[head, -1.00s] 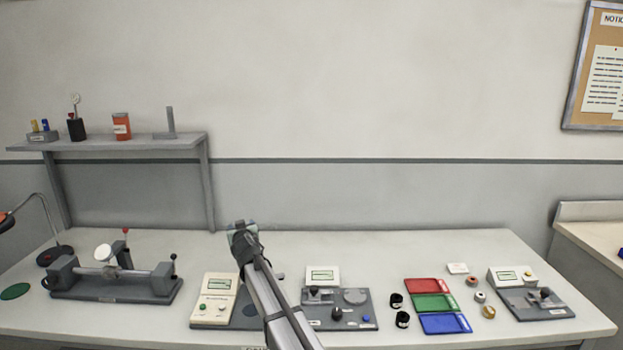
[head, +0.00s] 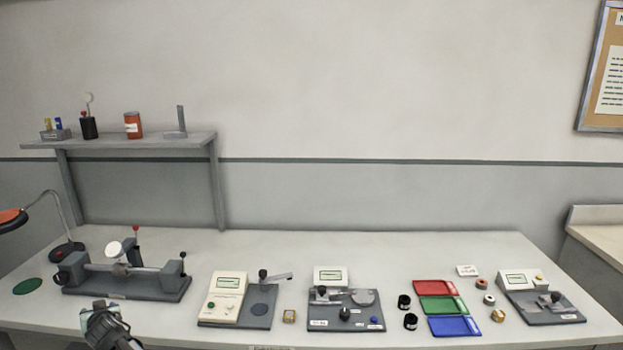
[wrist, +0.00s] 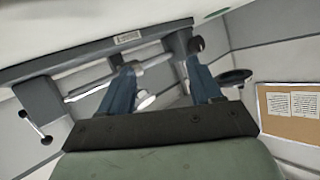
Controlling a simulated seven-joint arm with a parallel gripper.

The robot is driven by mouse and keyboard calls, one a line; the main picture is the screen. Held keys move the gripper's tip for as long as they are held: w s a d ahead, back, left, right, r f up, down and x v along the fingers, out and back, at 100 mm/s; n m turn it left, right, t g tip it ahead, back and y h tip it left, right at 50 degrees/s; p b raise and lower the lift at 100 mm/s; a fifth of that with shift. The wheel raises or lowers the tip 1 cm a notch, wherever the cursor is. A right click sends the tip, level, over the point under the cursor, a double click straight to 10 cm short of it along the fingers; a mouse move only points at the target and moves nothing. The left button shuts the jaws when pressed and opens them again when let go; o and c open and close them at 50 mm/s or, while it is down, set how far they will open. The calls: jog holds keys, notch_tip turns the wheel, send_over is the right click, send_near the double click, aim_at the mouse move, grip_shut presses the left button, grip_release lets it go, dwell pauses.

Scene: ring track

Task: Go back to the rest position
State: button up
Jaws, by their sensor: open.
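My gripper (head: 103,322) is at the lower left of the head view, in front of the bench's front left part. In the wrist view its two blue fingers (wrist: 165,90) stand apart with nothing held between them. Behind the fingers, the wrist view shows a grey apparatus with a metal bar (wrist: 105,84). The forearm is mostly out of the head view.
The bench (head: 370,255) holds a long grey fixture (head: 125,275) at left, a cream meter (head: 225,297), a second instrument (head: 345,308), red, green and blue trays (head: 442,304) and a right-hand instrument (head: 540,300). A shelf (head: 125,142) stands behind. The back middle is clear.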

jog(key=s+d+f+m+g+h, duration=0.2)
jog(key=s+d+f+m, duration=0.25)
jog(key=d+f, duration=0.65)
jog(key=s+d+f+m+g+h, duration=0.2)
jog(key=s+d+f+m+g, duration=0.3)
jog(key=d+f, duration=0.6)
jog(key=s+d+f+h, duration=0.1)
jog(key=d+f, duration=0.4)
jog(key=d, duration=0.5)
jog(key=s+d+f+g+h, duration=0.15)
jog(key=d+f, duration=0.35)
jog(key=d, duration=0.5)
jog(key=s+d+f+h, duration=0.1)
jog(key=d+f+h, duration=0.1)
jog(key=d+f, duration=0.6)
jog(key=s+d+f+n+g, duration=0.1)
jog(key=s+d+g, duration=0.3)
jog(key=s+d, duration=0.8)
jog(key=s+d+f+n+g+h, duration=0.1)
jog(key=s+d+f+g, duration=0.2)
jog(key=s+d, duration=1)
jog(key=d+f, duration=0.1)
jog(key=d, duration=0.2)
jog(key=shift+s+d+f+n+g, duration=0.25)
jog(key=shift+f+n+g, duration=0.1)
